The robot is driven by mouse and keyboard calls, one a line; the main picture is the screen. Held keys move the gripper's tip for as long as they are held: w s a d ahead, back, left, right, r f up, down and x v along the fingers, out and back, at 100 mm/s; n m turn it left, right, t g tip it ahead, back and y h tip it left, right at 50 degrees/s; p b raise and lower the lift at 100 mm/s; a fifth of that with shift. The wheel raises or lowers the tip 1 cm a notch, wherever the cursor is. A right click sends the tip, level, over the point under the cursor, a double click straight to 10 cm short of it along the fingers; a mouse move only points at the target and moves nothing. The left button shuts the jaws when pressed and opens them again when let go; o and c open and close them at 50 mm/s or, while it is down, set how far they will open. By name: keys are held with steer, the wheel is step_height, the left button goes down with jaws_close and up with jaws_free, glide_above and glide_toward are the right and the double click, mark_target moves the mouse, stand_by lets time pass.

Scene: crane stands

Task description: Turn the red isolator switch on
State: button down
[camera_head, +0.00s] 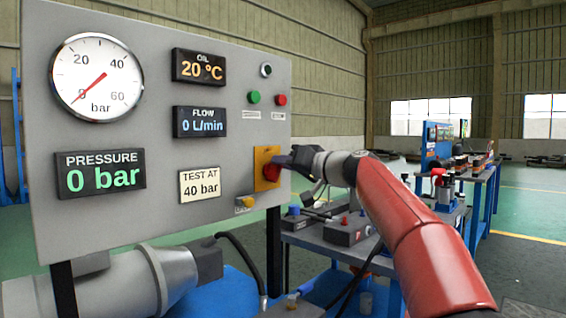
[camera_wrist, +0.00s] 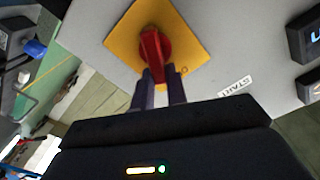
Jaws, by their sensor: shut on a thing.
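The red isolator switch (camera_head: 271,172) sits on a yellow plate (camera_head: 262,184) at the lower right of the grey control panel (camera_head: 120,210). In the wrist view the red knob (camera_wrist: 152,50) stands out from the yellow plate (camera_wrist: 185,30). My gripper (camera_head: 283,162) reaches it from the right. Its two fingers (camera_wrist: 159,85) are shut on the red handle, one on each side. The fingertips hide part of the handle. The position marks on the plate are mostly too small to read.
The panel carries a pressure gauge (camera_head: 97,82), a green button (camera_head: 254,97), a red button (camera_head: 281,100) and several displays, including pressure at 0 bar (camera_head: 101,174). A workbench (camera_head: 335,238) with fittings stands behind my arm. Open floor lies at the right.

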steer(key=shift+w+d+f+m+p, duration=0.15)
steer(key=shift+f+m+p, duration=0.15)
steer(key=shift+m, duration=1.7)
steer(key=shift+w+d+f+m+p, duration=0.2)
steer(key=shift+f+m, duration=0.25)
steer(key=shift+m, duration=1.55)
steer(key=shift+w+d+f+m+p, duration=0.15)
steer(key=shift+f+m+p, duration=0.2)
steer(key=shift+m, duration=1.65)
steer(key=c, duration=1.4)
jaws_free()
steer(key=shift+s, duration=0.1)
steer(key=b+v, duration=0.2)
steer(key=v, duration=0.5)
steer(key=shift+s+d+b, duration=0.25)
steer(key=shift+d+b, duration=0.05)
steer(key=shift+b, duration=0.1)
